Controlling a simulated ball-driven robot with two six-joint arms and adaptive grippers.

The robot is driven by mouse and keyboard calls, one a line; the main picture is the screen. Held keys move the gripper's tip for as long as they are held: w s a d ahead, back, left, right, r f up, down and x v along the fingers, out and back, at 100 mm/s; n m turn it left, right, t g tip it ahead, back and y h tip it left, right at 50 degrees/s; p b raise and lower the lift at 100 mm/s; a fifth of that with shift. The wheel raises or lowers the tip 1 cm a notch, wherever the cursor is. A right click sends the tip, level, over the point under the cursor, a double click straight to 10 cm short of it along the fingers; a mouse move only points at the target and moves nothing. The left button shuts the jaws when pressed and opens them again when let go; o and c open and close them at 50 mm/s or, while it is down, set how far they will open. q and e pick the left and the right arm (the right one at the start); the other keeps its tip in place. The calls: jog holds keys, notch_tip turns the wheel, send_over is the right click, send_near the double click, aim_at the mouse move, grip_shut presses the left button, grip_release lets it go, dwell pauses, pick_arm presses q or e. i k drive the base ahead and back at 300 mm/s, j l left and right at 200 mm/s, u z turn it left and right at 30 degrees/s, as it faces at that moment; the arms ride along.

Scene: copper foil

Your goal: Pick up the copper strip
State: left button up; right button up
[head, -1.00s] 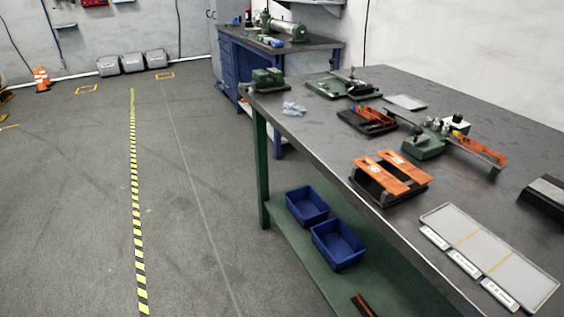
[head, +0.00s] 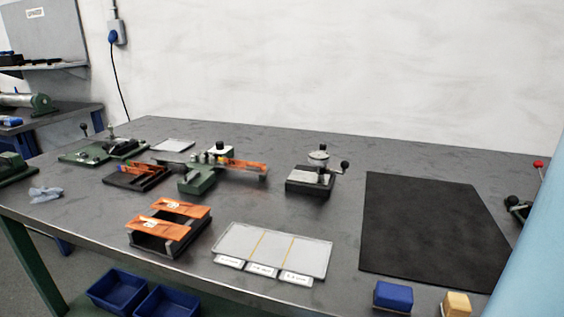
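Two flat copper strips lie side by side on a black stand near the table's front edge. The farther copper strip (head: 187,208) and the nearer copper strip (head: 157,227) each carry a small white label. The black stand (head: 178,245) shows beneath them. Another copper-coloured strip (head: 248,168) sits at the green bench tool (head: 197,180) behind, and a further copper piece (head: 146,167) rests on a black tray (head: 118,180) to its left. Which one the task means, I cannot tell. Neither of my grippers is in view.
A grey panel (head: 302,254) with yellow lines and white labels lies right of the stand. A small press (head: 310,183) stands behind it. A black mat (head: 420,225) covers the right side, with blue (head: 393,296) and tan (head: 457,304) blocks in front. Blue bins (head: 118,288) sit below.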

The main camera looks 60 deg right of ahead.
aim_at(230, 161)
jog(key=z, duration=1.45)
